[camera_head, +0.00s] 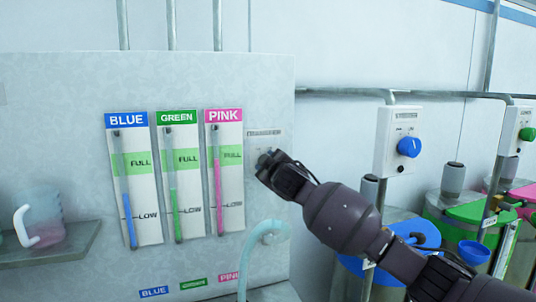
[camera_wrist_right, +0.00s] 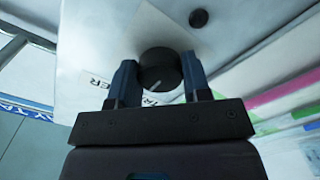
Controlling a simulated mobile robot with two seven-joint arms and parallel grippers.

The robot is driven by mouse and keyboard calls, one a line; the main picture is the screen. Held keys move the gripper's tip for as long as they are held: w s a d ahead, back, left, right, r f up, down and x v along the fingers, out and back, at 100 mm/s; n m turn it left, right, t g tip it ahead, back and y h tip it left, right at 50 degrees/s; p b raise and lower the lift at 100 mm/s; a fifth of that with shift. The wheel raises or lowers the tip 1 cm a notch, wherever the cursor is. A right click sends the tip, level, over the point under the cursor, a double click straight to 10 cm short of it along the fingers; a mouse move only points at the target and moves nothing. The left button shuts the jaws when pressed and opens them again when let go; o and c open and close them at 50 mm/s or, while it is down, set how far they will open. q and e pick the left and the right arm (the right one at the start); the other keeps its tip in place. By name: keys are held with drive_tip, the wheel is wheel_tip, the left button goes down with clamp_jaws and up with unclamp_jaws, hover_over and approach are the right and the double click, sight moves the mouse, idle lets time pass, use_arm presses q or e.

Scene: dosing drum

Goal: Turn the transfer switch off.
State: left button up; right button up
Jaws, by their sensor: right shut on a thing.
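The transfer switch is a round black knob (camera_wrist_right: 160,66) on a pale panel, seen in the right wrist view with part of its label beside it. A short light mark shows on its face. My right gripper (camera_wrist_right: 160,80) has one finger on each side of the knob and is shut on it. In the head view my right gripper (camera_head: 264,164) is at the panel just below the small transfer label (camera_head: 265,133), and it hides most of the switch. My left gripper is not in view.
Blue (camera_head: 135,180), green (camera_head: 180,178) and pink (camera_head: 225,172) level gauges stand left of the gripper. A pale hose (camera_head: 262,228) curves below it. A box with a blue knob (camera_head: 409,147) is to the right, above lidded drums. A pitcher (camera_head: 42,216) sits on a left shelf.

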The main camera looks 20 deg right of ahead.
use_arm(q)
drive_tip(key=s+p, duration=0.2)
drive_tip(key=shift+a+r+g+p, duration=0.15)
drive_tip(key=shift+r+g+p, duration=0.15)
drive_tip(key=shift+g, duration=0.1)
use_arm(e)
drive_tip(key=n, duration=0.5)
drive_tip(key=shift+n, duration=0.3)
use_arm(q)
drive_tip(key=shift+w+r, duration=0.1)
use_arm(e)
drive_tip(key=o, duration=0.9)
drive_tip(key=shift+o, duration=0.2)
drive_tip(key=shift+s, duration=0.1)
use_arm(q)
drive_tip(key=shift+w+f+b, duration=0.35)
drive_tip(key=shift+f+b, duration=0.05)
drive_tip(key=shift+b, duration=0.65)
use_arm(e)
drive_tip(key=s, duration=1)
drive_tip(key=shift+s+d, duration=0.15)
drive_tip(key=shift+s, duration=0.15)
